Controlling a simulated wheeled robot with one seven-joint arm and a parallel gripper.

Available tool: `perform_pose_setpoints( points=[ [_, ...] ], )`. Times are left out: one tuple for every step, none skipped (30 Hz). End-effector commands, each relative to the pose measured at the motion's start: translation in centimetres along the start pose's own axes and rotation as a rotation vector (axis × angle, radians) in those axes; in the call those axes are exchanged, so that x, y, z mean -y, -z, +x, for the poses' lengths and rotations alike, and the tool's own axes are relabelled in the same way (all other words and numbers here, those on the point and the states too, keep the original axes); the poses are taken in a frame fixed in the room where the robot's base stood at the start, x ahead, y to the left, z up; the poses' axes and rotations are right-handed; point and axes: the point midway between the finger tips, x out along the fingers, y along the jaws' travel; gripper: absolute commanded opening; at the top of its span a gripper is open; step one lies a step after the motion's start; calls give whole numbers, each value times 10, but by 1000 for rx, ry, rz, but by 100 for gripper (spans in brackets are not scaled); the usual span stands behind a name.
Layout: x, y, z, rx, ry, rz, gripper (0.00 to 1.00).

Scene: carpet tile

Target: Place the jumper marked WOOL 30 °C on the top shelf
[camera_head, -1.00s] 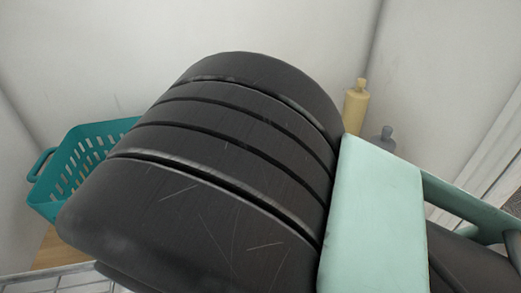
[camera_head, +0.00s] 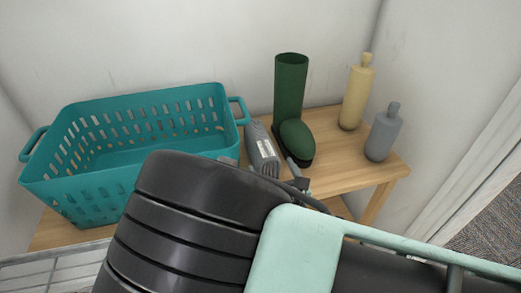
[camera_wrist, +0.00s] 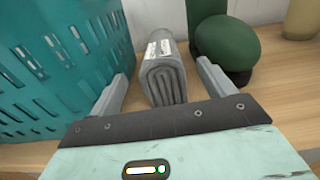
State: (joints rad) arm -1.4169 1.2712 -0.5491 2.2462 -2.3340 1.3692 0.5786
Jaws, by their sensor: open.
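A grey folded jumper (camera_head: 262,150) lies on a wooden shelf between a teal basket and a green boot. In the wrist view the folded jumper (camera_wrist: 164,75) carries a white label on its upper side; the print is too small to read. My gripper (camera_wrist: 162,78) is open, with one finger on each side of the jumper's near end. The left finger is close to the basket and the right finger is close to the boot. In the head view my arm hides most of the gripper (camera_head: 274,176).
The teal basket (camera_head: 140,103) stands left of the jumper and looks empty where visible. The green boots (camera_head: 290,90) stand just right. A yellow bottle (camera_head: 356,95) and a grey bottle (camera_head: 382,135) stand farther right. Bare wood (camera_head: 345,172) shows at the front right.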

Motion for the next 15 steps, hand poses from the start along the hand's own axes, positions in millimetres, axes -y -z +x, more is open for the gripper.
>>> perform_pose_setpoints(
  points=[
    [0,0,5,3,1,1,82],
    [0,0,7,3,1,1,82],
    [0,0,9,2,1,0,82],
    [0,0,10,1,1,0,82],
    [0,0,12,1,1,0,82],
    [0,0,15,1,1,0,82],
    [0,0,18,2,1,1,82],
    [0,0,22,3,1,1,82],
    [0,0,29,3,1,1,82],
    [0,1,33,3,1,1,82],
    [0,0,38,4,0,0,82],
    [0,0,44,3,1,1,82],
    [1,0,48,2,1,0,82],
    [1,0,52,2,1,0,82],
    [1,-1,56,2,1,0,82]
  ],
)
